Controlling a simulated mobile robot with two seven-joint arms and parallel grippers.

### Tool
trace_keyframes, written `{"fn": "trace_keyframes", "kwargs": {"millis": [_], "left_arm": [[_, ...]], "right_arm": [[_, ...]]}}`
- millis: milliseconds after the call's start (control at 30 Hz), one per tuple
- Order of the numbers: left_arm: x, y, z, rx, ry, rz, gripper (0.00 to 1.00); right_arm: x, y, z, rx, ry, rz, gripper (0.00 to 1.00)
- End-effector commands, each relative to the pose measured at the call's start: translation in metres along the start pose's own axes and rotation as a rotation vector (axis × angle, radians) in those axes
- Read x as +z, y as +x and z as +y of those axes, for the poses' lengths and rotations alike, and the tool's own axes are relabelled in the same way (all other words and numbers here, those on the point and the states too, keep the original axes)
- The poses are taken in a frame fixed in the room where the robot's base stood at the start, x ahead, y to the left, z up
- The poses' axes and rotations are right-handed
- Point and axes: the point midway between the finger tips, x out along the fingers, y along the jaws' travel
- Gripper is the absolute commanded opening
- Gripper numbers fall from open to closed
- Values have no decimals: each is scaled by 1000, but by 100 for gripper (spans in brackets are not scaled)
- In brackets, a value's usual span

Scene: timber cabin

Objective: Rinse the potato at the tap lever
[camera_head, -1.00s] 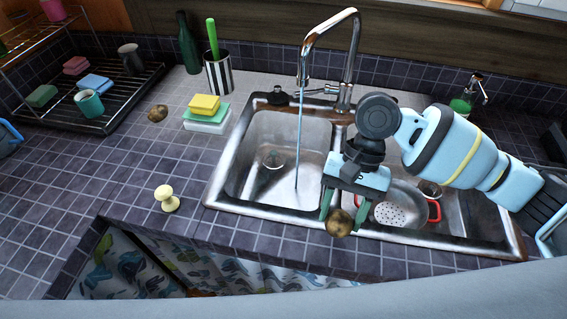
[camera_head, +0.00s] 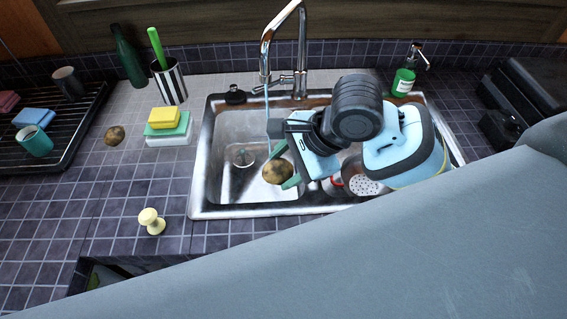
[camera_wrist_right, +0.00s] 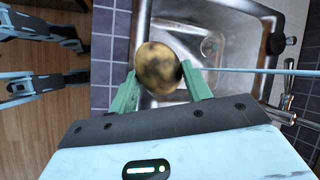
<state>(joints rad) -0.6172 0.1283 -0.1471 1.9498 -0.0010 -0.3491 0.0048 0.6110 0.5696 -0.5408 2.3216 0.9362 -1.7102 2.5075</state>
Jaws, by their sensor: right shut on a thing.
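My right gripper (camera_head: 286,166) is shut on a brown potato (camera_head: 278,171) and holds it over the left sink basin (camera_head: 228,180). In the right wrist view the potato (camera_wrist_right: 158,68) sits between the green fingertips (camera_wrist_right: 160,88). The chrome tap (camera_head: 265,50) is running. Its thin blue stream (camera_head: 267,115) comes down to the potato and fingers; in the wrist view it reaches the finger beside the potato, and exact contact is unclear. The tap lever (camera_head: 272,86) is beside the spout base. My left gripper is not seen in the head view.
A second potato (camera_head: 114,135) lies on the tiled counter, left of stacked sponges (camera_head: 165,118). A striped cup (camera_head: 170,83), green bottle (camera_head: 129,55), dish rack (camera_head: 70,140) and soap bottle (camera_head: 404,80) stand around. A pale yellow knob-shaped object (camera_head: 151,221) is near the front edge.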

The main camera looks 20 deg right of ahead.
Motion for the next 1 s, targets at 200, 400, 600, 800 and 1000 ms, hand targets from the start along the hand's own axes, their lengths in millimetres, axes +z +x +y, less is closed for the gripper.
{"fn": "trace_keyframes", "kwargs": {"millis": [200, 400, 600, 800, 1000], "left_arm": [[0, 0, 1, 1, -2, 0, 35], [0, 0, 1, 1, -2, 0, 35], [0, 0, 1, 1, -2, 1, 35], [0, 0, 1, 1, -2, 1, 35], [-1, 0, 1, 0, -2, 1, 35]], "right_arm": [[-5, 4, -10, 1, 0, 0, 24], [-12, 10, -24, 2, -1, 0, 24], [-20, 16, -38, 2, -2, 0, 24], [-27, 22, -52, 1, -1, 0, 24], [-35, 28, -66, 2, -1, 0, 24]]}}
